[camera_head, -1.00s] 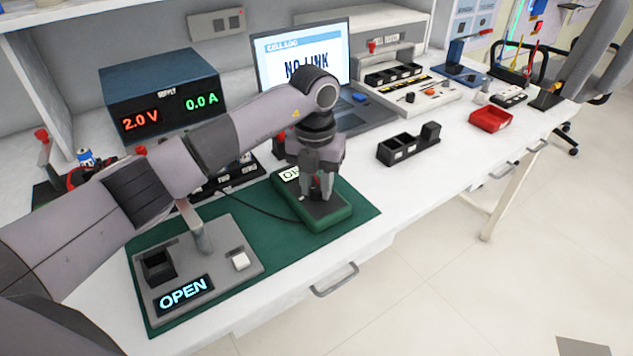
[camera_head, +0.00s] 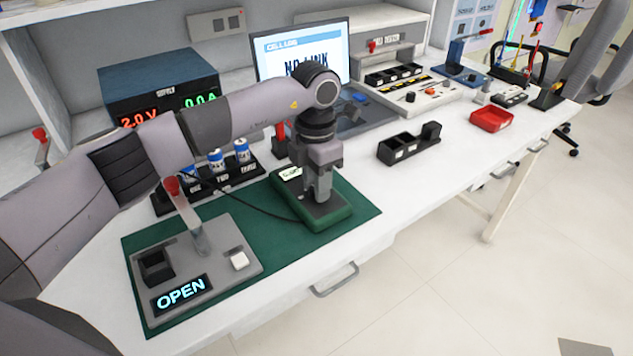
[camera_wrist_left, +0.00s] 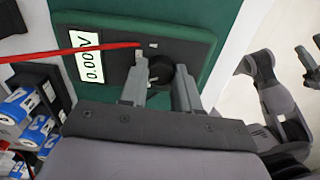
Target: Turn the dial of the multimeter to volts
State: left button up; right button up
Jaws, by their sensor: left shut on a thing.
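The multimeter (camera_head: 335,212) is a green-edged case with a dark face, lying on the green mat. Its pale display (camera_wrist_left: 90,66) reads what looks like 0.00 V in the left wrist view. The round black dial (camera_wrist_left: 161,70) sits on the face beside the display. My left gripper (camera_wrist_left: 164,78) points down at the multimeter, with one finger on each side of the dial, shut on it. In the head view the fingers (camera_head: 318,196) hide the dial.
A grey fixture (camera_head: 225,276) with a red-knobbed lever and an OPEN display stands left on the mat. Behind are the supply (camera_head: 150,75), blue-and-white cells (camera_head: 216,160) and a laptop (camera_head: 300,50). A black tray (camera_head: 408,146) and red bin (camera_head: 491,119) lie right.

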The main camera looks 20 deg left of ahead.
pick_arm(q)
jog(key=shift+w+r+m, duration=0.1)
jog(key=shift+r+m, duration=0.05)
jog(key=shift+m, duration=0.15)
jog(key=o, duration=1.1)
jog(key=shift+c, duration=0.2)
notch_tip(320, 180, up, 7)
jog(key=shift+r, duration=0.1)
